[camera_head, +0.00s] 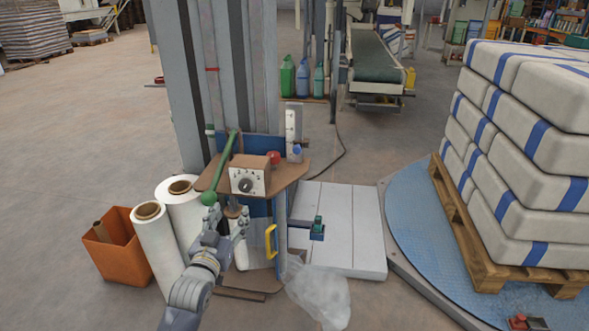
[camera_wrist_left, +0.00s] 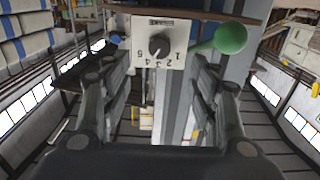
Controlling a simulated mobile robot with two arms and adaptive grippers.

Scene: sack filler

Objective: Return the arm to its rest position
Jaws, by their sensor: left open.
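My left gripper (camera_head: 226,222) comes in from the lower left in the head view. It is in front of the column, just below the brown control shelf. In the left wrist view its two fingers (camera_wrist_left: 158,95) stand wide apart with nothing between them. A dial box (camera_head: 249,178) with a numbered dial sits on the shelf; the dial (camera_wrist_left: 159,46) shows upside down beyond the fingertips. A green lever with a ball knob (camera_head: 209,198) is close above the gripper; the knob (camera_wrist_left: 230,38) is beyond the right finger in the wrist view. My right gripper is not in view.
A yellow handle (camera_head: 271,241) is right of the gripper. White film rolls (camera_head: 155,245) and an orange bin (camera_head: 120,262) stand at left. A clear bag (camera_head: 322,296) lies in front. A pallet of white sacks (camera_head: 530,140) stands on a blue turntable (camera_head: 412,230) at right.

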